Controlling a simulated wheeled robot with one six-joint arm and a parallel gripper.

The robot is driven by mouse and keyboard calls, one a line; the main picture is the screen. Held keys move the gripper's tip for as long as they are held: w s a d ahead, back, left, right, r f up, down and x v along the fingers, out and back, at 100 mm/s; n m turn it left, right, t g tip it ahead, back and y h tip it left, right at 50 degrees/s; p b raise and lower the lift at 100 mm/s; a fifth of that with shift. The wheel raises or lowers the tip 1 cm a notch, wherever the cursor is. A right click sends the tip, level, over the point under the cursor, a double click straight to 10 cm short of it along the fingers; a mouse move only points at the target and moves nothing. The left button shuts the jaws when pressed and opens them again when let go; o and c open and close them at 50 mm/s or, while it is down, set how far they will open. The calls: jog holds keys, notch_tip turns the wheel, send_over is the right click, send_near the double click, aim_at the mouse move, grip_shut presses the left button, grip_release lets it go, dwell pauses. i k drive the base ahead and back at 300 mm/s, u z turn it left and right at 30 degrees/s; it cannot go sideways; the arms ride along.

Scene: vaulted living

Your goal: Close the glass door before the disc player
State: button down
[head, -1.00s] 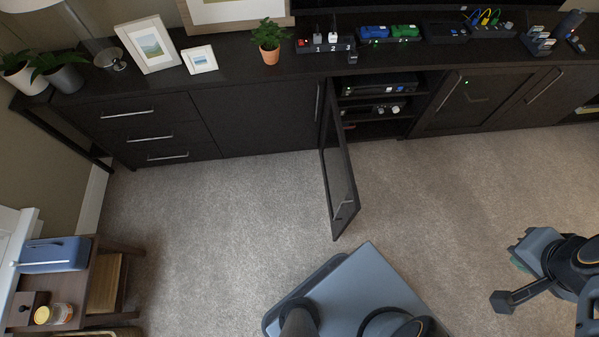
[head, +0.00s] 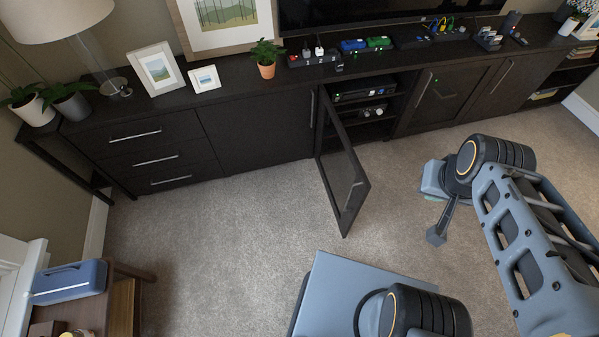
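The glass door (head: 343,170) is a dark-framed cabinet door. It stands wide open, swung out over the carpet from its left edge, with a handle (head: 352,196) near its free edge. The disc player (head: 364,94) sits on the upper shelf of the open cabinet bay, just right of the door, with a small green light near it. My gripper (head: 432,194) is over the carpet to the right of the door, clear of it.
The long dark cabinet (head: 255,125) runs along the wall, with drawers at left and closed doors at right. A second device (head: 372,112) is on the lower shelf. A potted plant (head: 267,60) and frames stand on top. A small wooden table (head: 122,305) is at lower left. Carpet lies clear left of the door.

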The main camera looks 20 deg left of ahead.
aim_at(347, 185)
jog(key=u, duration=0.6)
jog(key=i, duration=0.5)
jog(key=u, duration=0.95)
jog(key=k, duration=1.2)
jog(key=u, duration=1.25)
jog(key=i, duration=1.45)
jog(key=z, duration=1.15)
jog(key=i, duration=0.55)
jog(key=z, duration=0.5)
